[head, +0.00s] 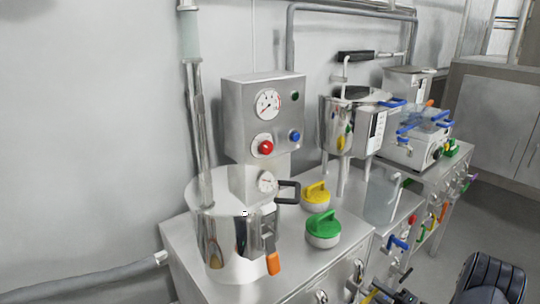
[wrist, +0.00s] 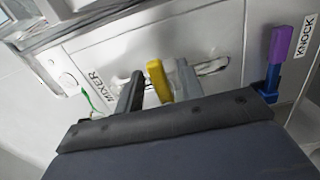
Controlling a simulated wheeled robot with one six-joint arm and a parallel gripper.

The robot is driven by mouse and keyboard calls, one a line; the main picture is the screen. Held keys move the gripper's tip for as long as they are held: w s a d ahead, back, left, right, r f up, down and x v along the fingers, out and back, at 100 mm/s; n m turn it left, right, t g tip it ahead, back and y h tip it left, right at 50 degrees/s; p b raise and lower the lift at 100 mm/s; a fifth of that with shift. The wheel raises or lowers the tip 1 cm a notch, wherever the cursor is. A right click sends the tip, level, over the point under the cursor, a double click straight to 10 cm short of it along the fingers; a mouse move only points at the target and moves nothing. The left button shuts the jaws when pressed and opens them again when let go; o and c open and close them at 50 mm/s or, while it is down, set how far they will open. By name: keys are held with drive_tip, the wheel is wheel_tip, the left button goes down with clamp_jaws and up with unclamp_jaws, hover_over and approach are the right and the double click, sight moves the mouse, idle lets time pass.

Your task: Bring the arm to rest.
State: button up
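My gripper (wrist: 158,92) shows in the wrist view with its dark left finger and grey right finger spread apart. A yellow lever (wrist: 158,80) stands between the fingers, with a narrow gap visible on each side, so the gripper looks open around it. The lever is in front of a pale panel labelled MIXER. In the head view, part of my dark arm (head: 491,275) is at the lower right, and the gripper area is cut off by the bottom edge.
A purple and blue lever (wrist: 276,62) stands right of the gripper by the label KNOCK. In the head view, a steel vessel (head: 219,250), a gauge box (head: 240,112) and yellow (head: 316,195) and green (head: 322,230) handled lids crowd the bench. Open floor lies right.

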drive_tip(key=shift+w+a, duration=0.3)
drive_tip(key=shift+w, duration=0.1)
drive_tip(key=v, duration=1.1)
drive_tip(key=x, duration=1.1)
drive_tip(key=shift+r+n, duration=0.25)
drive_tip(key=shift+n, duration=0.55)
drive_tip(key=shift+r+n, duration=0.25)
drive_tip(key=shift+n, duration=0.55)
drive_tip(key=shift+s, duration=0.1)
